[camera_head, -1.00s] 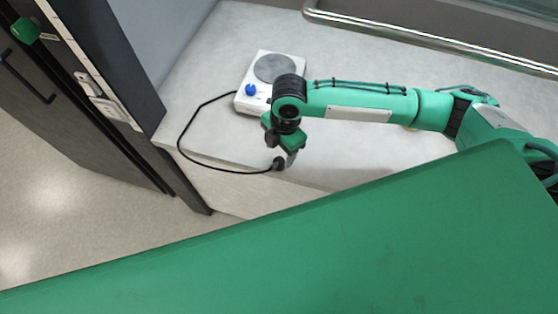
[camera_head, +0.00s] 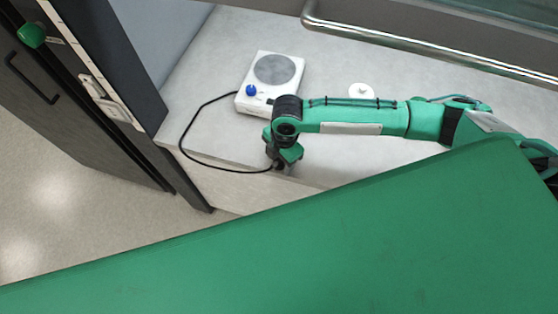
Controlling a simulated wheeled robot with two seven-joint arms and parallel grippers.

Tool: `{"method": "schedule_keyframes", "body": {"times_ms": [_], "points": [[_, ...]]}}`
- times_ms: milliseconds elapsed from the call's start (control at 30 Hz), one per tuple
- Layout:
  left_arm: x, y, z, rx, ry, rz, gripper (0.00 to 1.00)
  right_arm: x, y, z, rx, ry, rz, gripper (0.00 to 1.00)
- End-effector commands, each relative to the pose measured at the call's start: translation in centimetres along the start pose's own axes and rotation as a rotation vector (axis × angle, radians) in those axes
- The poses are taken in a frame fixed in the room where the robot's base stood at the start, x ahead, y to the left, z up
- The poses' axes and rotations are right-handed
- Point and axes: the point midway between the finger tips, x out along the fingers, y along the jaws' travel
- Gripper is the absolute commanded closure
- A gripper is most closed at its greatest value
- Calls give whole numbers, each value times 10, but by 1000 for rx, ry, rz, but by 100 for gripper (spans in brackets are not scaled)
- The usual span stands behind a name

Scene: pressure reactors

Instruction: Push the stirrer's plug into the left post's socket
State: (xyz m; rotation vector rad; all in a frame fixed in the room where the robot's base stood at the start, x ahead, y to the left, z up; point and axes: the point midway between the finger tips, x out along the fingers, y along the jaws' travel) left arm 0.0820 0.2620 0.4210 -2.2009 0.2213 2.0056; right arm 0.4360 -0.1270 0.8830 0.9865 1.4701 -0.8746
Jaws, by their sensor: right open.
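The stirrer (camera_head: 271,80) is a white box with a round grey plate and a blue knob, standing on the pale bench. Its black cable (camera_head: 184,133) loops out to the left and back to the bench's front edge. The cable ends at the plug (camera_head: 277,165), small and dark, partly hidden by my right gripper (camera_head: 279,164). My right gripper is open and points down around or beside the plug; I cannot tell which. The left post (camera_head: 113,65) is dark with a pale strip bearing white sockets (camera_head: 104,97). My left gripper is not in view.
A small white round object (camera_head: 361,91) lies on the bench behind my right arm. A metal rail (camera_head: 420,45) runs along the back. A dark cabinet with a green knob (camera_head: 30,33) stands at the left. My green body covers the foreground.

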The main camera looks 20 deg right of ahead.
Motion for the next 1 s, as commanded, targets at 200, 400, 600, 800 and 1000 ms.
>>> {"method": "schedule_keyframes", "body": {"times_ms": [200,400,600,800,1000], "points": [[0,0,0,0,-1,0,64,0,0,0,0,0,0,73],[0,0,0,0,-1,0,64,-1,0,0,0,0,0,87],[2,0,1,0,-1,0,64,-4,1,0,0,0,2,88],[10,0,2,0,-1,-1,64,-36,2,-4,-2,1,5,88],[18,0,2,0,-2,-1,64,-75,1,-9,0,0,4,88]]}}
